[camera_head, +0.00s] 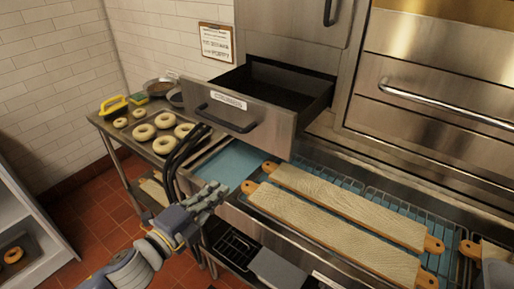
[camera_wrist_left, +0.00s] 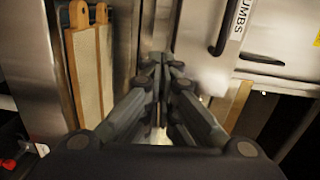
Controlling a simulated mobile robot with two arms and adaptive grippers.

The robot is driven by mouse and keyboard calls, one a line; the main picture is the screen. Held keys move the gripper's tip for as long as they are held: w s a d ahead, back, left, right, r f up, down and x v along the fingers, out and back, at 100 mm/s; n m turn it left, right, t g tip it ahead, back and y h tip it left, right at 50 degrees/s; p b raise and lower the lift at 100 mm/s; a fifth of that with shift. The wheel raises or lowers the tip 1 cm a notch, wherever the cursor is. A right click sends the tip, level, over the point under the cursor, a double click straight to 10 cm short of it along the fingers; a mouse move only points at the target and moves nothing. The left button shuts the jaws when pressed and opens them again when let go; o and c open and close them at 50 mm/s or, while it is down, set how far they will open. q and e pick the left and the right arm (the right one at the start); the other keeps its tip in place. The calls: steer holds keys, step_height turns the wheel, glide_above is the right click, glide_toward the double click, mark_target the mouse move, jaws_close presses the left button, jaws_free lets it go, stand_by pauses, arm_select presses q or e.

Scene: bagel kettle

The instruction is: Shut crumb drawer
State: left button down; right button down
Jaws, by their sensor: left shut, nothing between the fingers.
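The crumb drawer (camera_head: 246,131) is pulled out of the steel oven front, with its dark inside showing from above. Its steel front has a white label and a black bar handle (camera_head: 226,119). In the left wrist view, the drawer front (camera_wrist_left: 209,68) shows at upper right with its handle (camera_wrist_left: 230,25) and a label ending in "UMBS". My left gripper (camera_head: 220,190) is shut and empty, below and in front of the drawer front, apart from the handle in the head view. Its fingertips (camera_wrist_left: 160,62) point toward the steel fronts in the wrist view. My right gripper is not in view.
Two long cloth-covered boards (camera_head: 340,205) lie on the rack below the drawer, right of my left gripper. A tray of bagels (camera_head: 144,131) stands on a side table at left. A closed oven door with a bar handle (camera_head: 450,105) is at right.

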arm_select(q)
steer(key=w+d+r+m+h+p, duration=0.1)
steer(key=w+d+r+p, duration=0.1)
steer(key=w+d+p, duration=0.3)
steer(key=x, duration=0.7)
steer(key=shift+s+d+r, duration=0.2)
steer(key=shift+s+d, duration=0.05)
